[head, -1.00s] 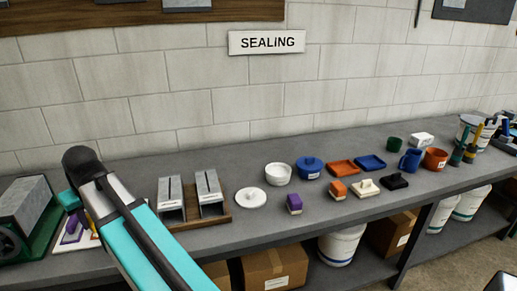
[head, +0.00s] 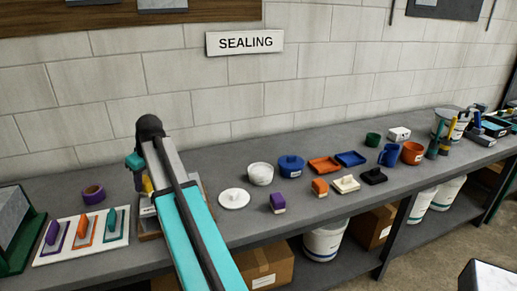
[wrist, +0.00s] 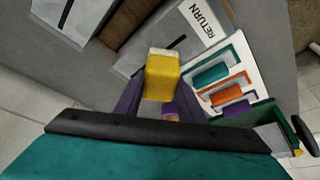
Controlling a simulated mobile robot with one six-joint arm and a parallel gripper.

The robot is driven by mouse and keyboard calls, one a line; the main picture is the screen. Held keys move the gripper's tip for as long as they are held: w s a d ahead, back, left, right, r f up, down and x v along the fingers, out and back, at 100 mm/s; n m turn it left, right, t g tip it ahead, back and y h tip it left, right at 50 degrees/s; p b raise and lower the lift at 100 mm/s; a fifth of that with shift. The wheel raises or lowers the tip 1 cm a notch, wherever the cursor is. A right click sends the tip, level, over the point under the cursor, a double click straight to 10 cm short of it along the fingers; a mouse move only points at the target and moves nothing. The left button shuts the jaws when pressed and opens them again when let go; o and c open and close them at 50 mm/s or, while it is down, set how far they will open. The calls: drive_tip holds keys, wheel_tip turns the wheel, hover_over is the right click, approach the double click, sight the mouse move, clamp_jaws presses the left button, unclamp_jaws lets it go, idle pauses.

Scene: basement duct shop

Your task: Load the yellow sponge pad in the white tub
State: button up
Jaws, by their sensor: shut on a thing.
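My gripper (wrist: 163,88) is shut on the yellow sponge pad (wrist: 163,74), a small block with a paler end, which sits between the two dark fingers in the wrist view. In the head view a bit of the yellow sponge pad (head: 147,185) shows beside my arm, and most of my gripper (head: 141,182) is hidden behind it. The white tub (head: 261,175) stands on the bench to the right of my gripper, left of a blue lidded pot. Its inside is hard to see. A round white lid (head: 234,199) lies in front of it.
Metal channels on a wooden base (head: 150,226) are mostly behind my arm. A RETURN board (head: 50,258) with coloured tools and a purple tape roll (head: 93,193) are at left. The blue pot (head: 291,167), purple block (head: 278,203) and orange block (head: 320,188) stand near the tub.

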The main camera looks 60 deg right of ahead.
drive_tip(key=s+d, duration=0.7)
drive_tip(key=d, duration=0.6)
drive_tip(key=s+d+p, duration=0.1)
drive_tip(key=s+d, duration=0.6)
drive_tip(key=d, duration=0.7)
drive_tip(key=s+d, duration=0.7)
drive_tip(key=d, duration=0.7)
drive_tip(key=shift+s+r+n+p, duration=0.3)
drive_tip(key=shift+s+n, duration=0.05)
drive_tip(key=shift+n, duration=0.05)
drive_tip(key=shift+f, duration=0.1)
drive_tip(key=shift+f+b, duration=1.4)
drive_tip(key=shift+f, duration=1.5)
drive_tip(key=shift+a+f, duration=0.1)
drive_tip(key=shift+f, duration=0.45)
drive_tip(key=shift+r, duration=0.1)
wheel_tip(320, 180, up, 7)
drive_tip(key=p, duration=0.3)
